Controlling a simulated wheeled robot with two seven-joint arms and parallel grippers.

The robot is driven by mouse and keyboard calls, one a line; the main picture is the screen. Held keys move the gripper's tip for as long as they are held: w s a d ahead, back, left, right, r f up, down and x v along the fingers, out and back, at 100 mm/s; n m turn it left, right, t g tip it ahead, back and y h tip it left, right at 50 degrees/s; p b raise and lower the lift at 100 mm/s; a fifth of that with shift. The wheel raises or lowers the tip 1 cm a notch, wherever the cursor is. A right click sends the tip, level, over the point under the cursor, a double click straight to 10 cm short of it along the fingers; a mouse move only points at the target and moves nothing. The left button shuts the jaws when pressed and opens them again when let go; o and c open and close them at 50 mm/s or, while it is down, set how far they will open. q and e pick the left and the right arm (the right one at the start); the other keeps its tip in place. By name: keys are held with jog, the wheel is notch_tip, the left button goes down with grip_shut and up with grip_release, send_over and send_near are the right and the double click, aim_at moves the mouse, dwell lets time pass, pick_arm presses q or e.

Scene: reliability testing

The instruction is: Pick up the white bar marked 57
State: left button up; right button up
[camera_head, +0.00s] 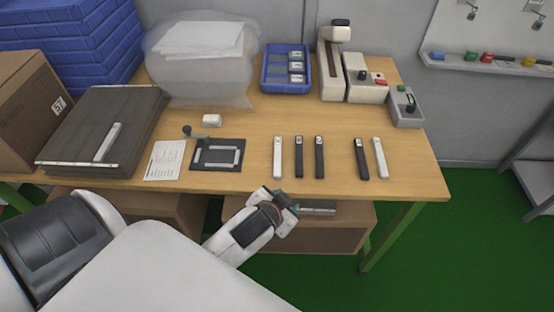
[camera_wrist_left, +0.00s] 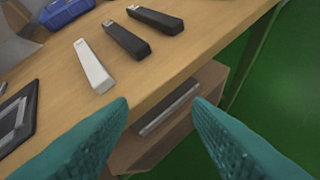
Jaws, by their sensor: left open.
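Two white bars stand out in the row on the wooden table: one at the row's left end (camera_head: 278,158) and one at its right end (camera_head: 380,157). Their markings are too small to read, so I cannot tell which is 57. A white bar (camera_wrist_left: 93,66) also lies left of two black bars in the left wrist view. My left gripper (camera_head: 287,199) is at the table's front edge, just nearer than the left white bar. Its teal fingers (camera_wrist_left: 160,125) are apart with nothing between them. My right gripper is not in view.
Black bars (camera_head: 299,157) (camera_head: 319,157) (camera_head: 361,159) lie between the white ones. A dark framed plate (camera_head: 218,168) is to their left, a blue bin (camera_head: 286,87) behind. A box (camera_head: 330,234) sits below the table edge. The table right of the bars is clear.

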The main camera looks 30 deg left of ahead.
pick_arm(q)
jog(key=w+d+r+m+t+h, duration=0.25)
jog(key=w+r+t, duration=0.25)
jog(key=r, duration=0.4)
jog(key=w+d+r+m+t+h, duration=0.2)
jog(key=w+d+r+m+t, duration=0.15)
jog(key=w+r, duration=0.4)
jog(key=d+r+m+h, duration=0.6)
jog(key=r+m+h, duration=0.1)
jog(key=m+h, duration=0.15)
jog(key=m+g+y, duration=1.2)
jog(key=g, duration=0.6)
send_over(278, 155)
jog(key=f, duration=1.7)
jog(key=shift+w+a+p, duration=0.15)
jog(key=shift+a+p, duration=0.05)
jog(key=shift+p, duration=0.1)
jog(key=shift+d+f+p, duration=0.1)
jog(key=shift+f+p, duration=0.5)
jog(key=shift+f, duration=2.5)
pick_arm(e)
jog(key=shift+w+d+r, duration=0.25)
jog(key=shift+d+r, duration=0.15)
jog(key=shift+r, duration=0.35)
